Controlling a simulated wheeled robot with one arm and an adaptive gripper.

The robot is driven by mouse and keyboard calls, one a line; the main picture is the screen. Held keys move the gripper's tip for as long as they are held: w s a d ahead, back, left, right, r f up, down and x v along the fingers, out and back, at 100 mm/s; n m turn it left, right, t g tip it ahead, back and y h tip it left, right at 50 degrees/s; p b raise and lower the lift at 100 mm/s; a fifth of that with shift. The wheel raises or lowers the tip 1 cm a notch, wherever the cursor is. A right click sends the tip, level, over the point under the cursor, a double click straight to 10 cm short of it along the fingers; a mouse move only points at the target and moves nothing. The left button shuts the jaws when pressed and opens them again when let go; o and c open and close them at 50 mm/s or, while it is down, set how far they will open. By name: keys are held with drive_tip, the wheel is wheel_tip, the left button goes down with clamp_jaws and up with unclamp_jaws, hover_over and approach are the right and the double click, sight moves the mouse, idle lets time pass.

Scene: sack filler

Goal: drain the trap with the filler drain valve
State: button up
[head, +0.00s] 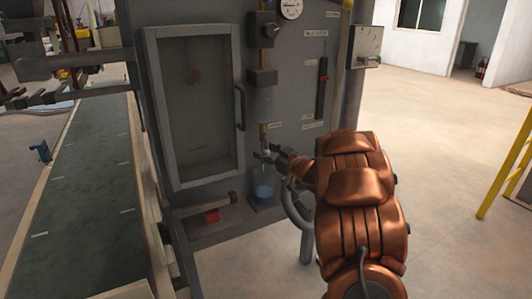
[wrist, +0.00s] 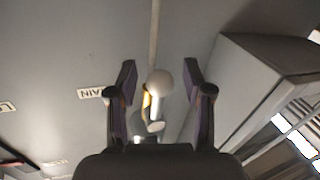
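The filler drain valve shows in the wrist view as a pale round knob (wrist: 159,82) with a yellow and bright metal part below it. My gripper (wrist: 160,76) is open, with one dark finger on each side of the knob and a visible gap to each. In the head view my gripper (head: 270,155) reaches the front of the grey filler panel and hides most of the valve. Just below it, a clear cup (head: 263,193) holds blue liquid. The trap above is a vertical line with a dark block (head: 262,77) and a brass part (head: 264,132).
A label ending in "AIN" (wrist: 90,93) is left of the valve. A framed door (head: 195,105) with a dark handle is left of my gripper. A dark vertical lever (head: 322,88) is up right. A red object (head: 211,216) lies on the lower ledge. Open floor lies right.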

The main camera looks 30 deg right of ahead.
clamp_jaws()
